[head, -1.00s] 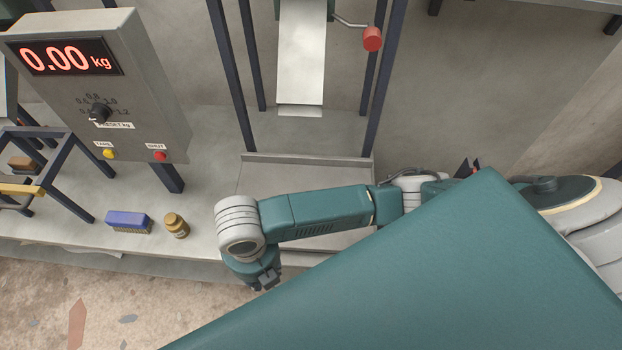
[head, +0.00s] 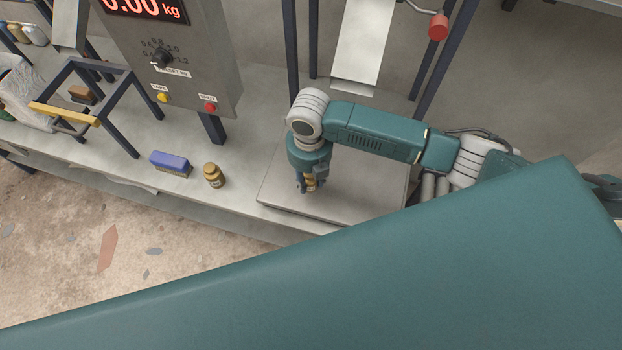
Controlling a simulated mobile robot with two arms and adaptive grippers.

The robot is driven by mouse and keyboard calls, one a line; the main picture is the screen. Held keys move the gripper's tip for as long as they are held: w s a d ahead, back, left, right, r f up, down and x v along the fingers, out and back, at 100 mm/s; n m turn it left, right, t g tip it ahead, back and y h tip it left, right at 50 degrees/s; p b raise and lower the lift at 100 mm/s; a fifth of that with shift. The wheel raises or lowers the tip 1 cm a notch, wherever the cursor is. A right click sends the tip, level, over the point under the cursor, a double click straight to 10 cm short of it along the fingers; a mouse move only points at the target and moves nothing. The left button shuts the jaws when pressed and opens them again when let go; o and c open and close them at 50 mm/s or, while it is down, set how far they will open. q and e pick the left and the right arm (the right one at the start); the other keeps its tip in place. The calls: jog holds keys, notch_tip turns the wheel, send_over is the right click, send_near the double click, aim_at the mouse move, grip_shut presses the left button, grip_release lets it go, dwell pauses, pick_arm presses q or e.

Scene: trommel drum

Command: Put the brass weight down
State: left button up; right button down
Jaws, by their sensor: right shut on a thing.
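My right gripper (head: 311,184) points down over the flat metal plate (head: 360,190) on the bench. It is shut on the brass weight (head: 311,182), a small brass-coloured piece mostly hidden between the fingers. The weight appears to be just above the plate near its front left part; I cannot tell if it touches. The display (head: 145,8) on the grey control box, partly cut off at the top, reads 0.00 kg in red. My left gripper is not in view.
A brass-coloured, jar-like piece (head: 213,175) stands on the bench left of the plate, beside a blue brush (head: 171,163). Dark posts and a pale chute (head: 360,45) stand behind the plate. A dark frame (head: 95,105) is at left.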

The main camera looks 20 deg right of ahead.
aim_at(311, 182)
jog(key=shift+w+d+f+p, duration=0.15)
jog(key=shift+w+f+p, duration=0.05)
jog(key=shift+f, duration=0.4)
jog(key=shift+w+d+f+p, duration=0.15)
jog(key=shift+f, duration=0.45)
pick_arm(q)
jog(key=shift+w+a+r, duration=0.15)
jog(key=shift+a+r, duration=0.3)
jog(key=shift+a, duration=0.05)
pick_arm(e)
jog(key=shift+f, duration=0.5)
jog(key=c, duration=1.3)
grip_release()
jog(key=shift+f, duration=0.15)
jog(key=shift+r, duration=0.2)
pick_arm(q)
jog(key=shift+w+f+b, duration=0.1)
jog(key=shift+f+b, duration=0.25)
pick_arm(e)
notch_tip(311, 182, up, 7)
jog(key=shift+r, duration=0.2)
